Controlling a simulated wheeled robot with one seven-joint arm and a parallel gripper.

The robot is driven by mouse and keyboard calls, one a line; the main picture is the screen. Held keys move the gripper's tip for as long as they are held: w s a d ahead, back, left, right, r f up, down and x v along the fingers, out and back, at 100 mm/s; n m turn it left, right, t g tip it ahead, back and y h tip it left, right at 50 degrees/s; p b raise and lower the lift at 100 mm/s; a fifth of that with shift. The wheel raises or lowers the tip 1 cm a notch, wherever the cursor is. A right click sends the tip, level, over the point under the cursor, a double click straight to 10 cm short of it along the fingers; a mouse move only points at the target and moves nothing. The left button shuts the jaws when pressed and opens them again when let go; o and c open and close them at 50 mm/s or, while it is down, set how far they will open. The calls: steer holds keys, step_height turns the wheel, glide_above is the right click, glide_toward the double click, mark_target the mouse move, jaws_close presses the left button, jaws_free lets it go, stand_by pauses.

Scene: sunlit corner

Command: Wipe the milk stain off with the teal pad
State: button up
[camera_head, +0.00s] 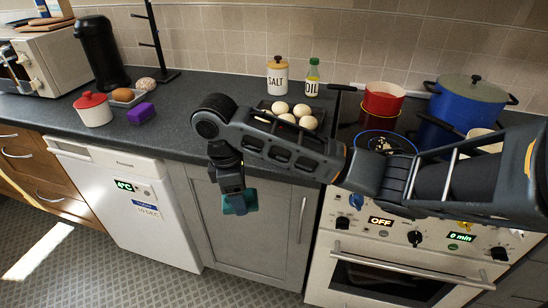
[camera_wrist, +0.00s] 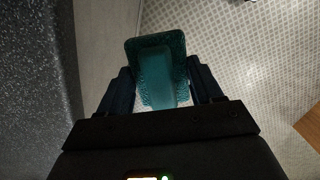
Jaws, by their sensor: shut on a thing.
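The teal pad (camera_head: 240,201) is in my gripper (camera_head: 236,190), which hangs just off the front edge of the dark counter, in front of the grey cupboard door. In the wrist view the teal pad (camera_wrist: 157,70) sits between the two fingers of my gripper (camera_wrist: 157,88), which are shut on its narrower raised middle. Below the pad there I see the patterned floor. I cannot make out a milk stain in either view; my arm hides part of the counter.
The counter (camera_head: 178,125) is bare left of my arm. A purple block (camera_head: 141,113) and a red-lidded white pot (camera_head: 93,109) stand further left. Eggs (camera_head: 281,107), a salt jar (camera_head: 277,76) and an oil bottle (camera_head: 312,78) are behind my arm. A blue pot (camera_head: 466,104) stands right.

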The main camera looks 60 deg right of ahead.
steer(key=w+a+f+m, duration=0.2)
steer(key=a+f+m, duration=0.2)
steer(key=a, duration=0.3)
steer(key=w+a+f+m+y, duration=0.1)
steer(key=w+a+f+m, duration=0.2)
steer(key=a, duration=0.4)
steer(key=shift+f+m, duration=0.5)
steer(key=shift+m, duration=0.1)
